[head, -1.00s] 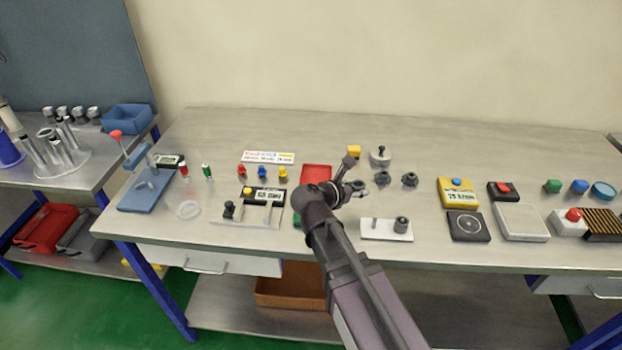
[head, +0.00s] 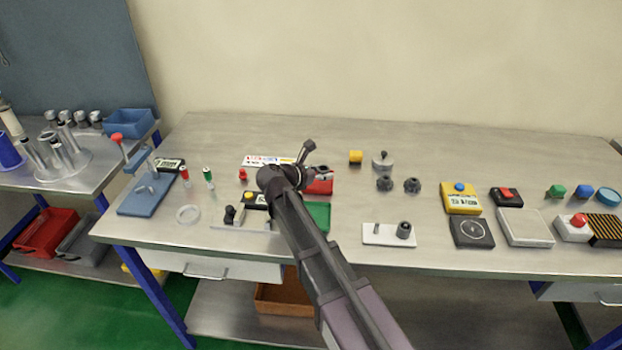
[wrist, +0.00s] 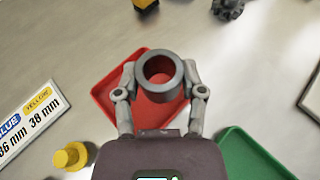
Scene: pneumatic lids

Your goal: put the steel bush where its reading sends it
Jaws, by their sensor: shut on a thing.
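My gripper (wrist: 160,85) is shut on the steel bush (wrist: 176,92), a grey ring with an open bore, held upright between the two fingers. In the wrist view the bush overlaps the red tray (wrist: 104,95), and it seems to be above the tray floor. In the head view my gripper (head: 318,172) is over the red tray (head: 322,188), which it partly covers; the bush is hard to make out there. The sign (head: 262,160) is partly hidden by my arm; in the wrist view the sign (wrist: 28,122) reads "BLUE 36 mm" and "YELLOW 38 mm".
A green tray (head: 317,214) lies just in front of the red one; it also shows in the wrist view (wrist: 245,155). A yellow knob (wrist: 70,157) stands near the sign. A display device (head: 250,199) is partly behind my arm. A white plate (head: 380,238) carries a dark cylinder (head: 404,229).

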